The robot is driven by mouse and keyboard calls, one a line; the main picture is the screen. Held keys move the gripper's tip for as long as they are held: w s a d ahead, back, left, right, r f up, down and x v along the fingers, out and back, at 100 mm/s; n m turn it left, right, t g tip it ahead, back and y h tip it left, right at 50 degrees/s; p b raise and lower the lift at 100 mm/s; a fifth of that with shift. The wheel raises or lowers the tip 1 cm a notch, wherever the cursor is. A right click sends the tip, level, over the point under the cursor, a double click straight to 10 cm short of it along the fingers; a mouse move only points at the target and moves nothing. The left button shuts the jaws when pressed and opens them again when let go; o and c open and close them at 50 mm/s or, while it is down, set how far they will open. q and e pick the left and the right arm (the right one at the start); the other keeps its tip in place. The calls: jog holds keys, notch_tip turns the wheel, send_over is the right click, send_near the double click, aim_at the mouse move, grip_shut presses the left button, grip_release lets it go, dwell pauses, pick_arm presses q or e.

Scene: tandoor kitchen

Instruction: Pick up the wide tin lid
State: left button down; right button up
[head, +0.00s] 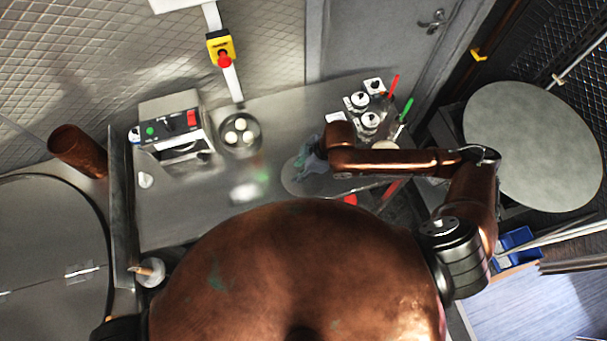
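A wide, flat, round grey disc (293,181), which looks like the wide tin lid, lies on the steel counter right of the middle. My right forearm and wrist cover part of it. My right gripper (309,164) is small and greyish in the head view, over the left part of this disc. I cannot tell whether its fingers touch the disc or how far apart they are. My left gripper is not in view.
A steel counter (200,205) carries a control box (172,122), a dark pan (240,147) with pale balls and a group of jars (370,121). A large round grey top (535,145) stands at the right. A copper cup (78,150) is at the left.

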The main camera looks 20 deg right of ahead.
jog(key=w+d+h, duration=0.1)
jog(key=d, duration=0.4)
jog(key=shift+g, duration=0.4)
jog(key=p+x, duration=0.1)
jog(key=x, duration=0.6)
jog(key=shift+w+f, duration=0.2)
jog(key=shift+f, duration=0.05)
grip_shut()
